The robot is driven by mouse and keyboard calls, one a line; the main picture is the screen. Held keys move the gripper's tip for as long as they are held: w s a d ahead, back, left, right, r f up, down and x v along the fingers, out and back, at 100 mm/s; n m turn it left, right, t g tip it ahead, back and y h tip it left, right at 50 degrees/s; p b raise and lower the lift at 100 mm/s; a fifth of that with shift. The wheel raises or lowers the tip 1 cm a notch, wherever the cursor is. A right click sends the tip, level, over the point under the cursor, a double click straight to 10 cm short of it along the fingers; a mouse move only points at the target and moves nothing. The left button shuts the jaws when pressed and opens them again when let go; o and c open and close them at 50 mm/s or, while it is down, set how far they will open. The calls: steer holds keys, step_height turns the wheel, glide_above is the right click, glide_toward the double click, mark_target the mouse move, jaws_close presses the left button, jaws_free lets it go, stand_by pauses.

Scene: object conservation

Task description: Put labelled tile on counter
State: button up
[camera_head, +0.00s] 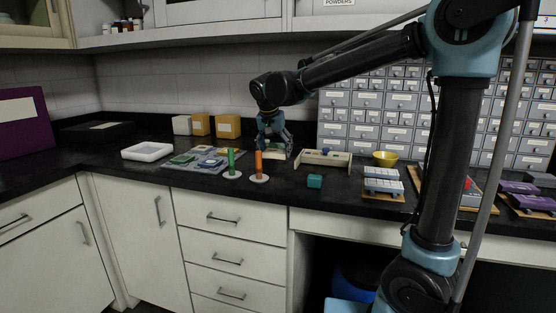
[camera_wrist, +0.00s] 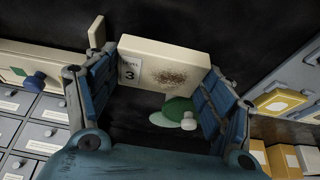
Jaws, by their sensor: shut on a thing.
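A cream tile (camera_wrist: 150,62) marked "LEVEL 3", with a patch of dark specks, sits between the two blue fingers in the wrist view. My gripper (camera_wrist: 148,92) is shut on this tile. In the head view my gripper (camera_head: 274,140) is low over the back middle of the black counter (camera_head: 335,198), just behind the orange cylinder. The tile shows there only as a small pale piece (camera_head: 275,155) under the fingers. I cannot tell whether it touches the counter.
A green cylinder (camera_head: 231,161) and an orange cylinder (camera_head: 259,164) stand on white discs in front. A mat (camera_head: 180,168) with flat pieces lies left.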

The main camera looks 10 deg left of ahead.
mark_target(274, 152)
steer(key=shift+f, duration=1.8)
steer(key=o, duration=1.2)
steer(key=v, duration=1.2)
